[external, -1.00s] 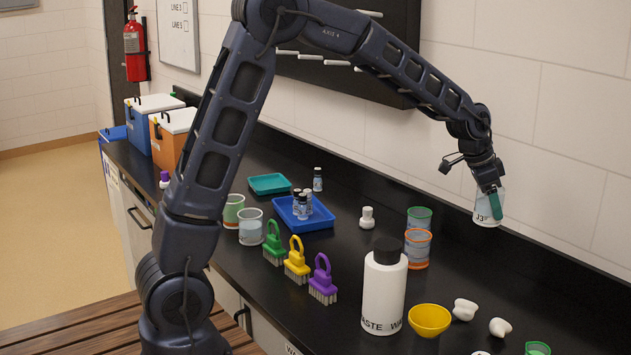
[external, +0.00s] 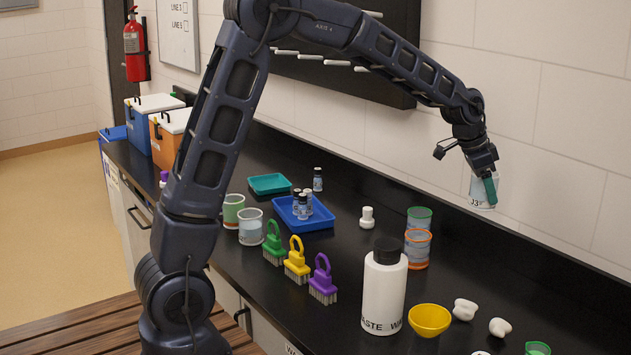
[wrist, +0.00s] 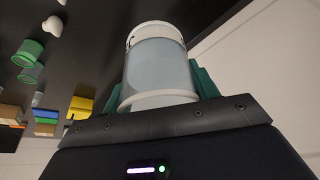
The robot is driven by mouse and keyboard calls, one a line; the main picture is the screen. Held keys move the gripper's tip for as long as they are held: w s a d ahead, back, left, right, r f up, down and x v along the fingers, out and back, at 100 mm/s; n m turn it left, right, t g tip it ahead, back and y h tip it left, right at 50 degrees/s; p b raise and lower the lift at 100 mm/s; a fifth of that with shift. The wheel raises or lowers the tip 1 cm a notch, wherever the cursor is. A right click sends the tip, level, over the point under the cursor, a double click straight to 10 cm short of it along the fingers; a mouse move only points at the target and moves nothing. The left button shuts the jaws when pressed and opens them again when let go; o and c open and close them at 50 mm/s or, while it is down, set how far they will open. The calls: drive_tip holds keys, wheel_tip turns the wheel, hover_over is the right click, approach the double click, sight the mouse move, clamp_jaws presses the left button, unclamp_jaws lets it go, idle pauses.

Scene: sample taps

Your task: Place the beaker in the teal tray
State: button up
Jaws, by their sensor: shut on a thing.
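My gripper (external: 487,190) is shut on a clear beaker (external: 479,194) with a pale rim and dark marking, held up in the air near the back wall at the right. In the wrist view the beaker (wrist: 157,68) sits between the green fingers. The teal tray (external: 269,184) lies at the back left of the black counter, far from my gripper, and looks empty. The beaker's contents are hard to make out.
A blue tray (external: 303,213) with several vials stands just in front of the teal tray. Other beakers (external: 418,247), a white waste bottle (external: 384,290), a yellow bowl (external: 430,320) and brushes (external: 297,260) stand along the counter.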

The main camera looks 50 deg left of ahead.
drive_tip(key=w+a+f+n+y, duration=0.1)
drive_tip(key=a+f, duration=0.1)
drive_tip(key=a, duration=0.9)
drive_tip(key=w+a+f+n, duration=0.1)
drive_tip(key=a+f+n, duration=0.1)
drive_tip(key=a, duration=0.8)
wheel_tip(320, 180, up, 5)
drive_tip(key=n+y, duration=0.3)
drive_tip(key=n, duration=0.5)
hover_over(275, 183)
drive_tip(key=s, duration=0.2)
drive_tip(key=shift+t, duration=0.4)
drive_tip(key=f, duration=1.3)
drive_tip(key=d+f, duration=0.1)
drive_tip(key=f, duration=0.5)
drive_tip(key=shift+s+f, duration=0.2)
drive_tip(key=shift+f, duration=0.1)
drive_tip(key=shift+f, duration=0.15)
drive_tip(key=o, duration=1.1)
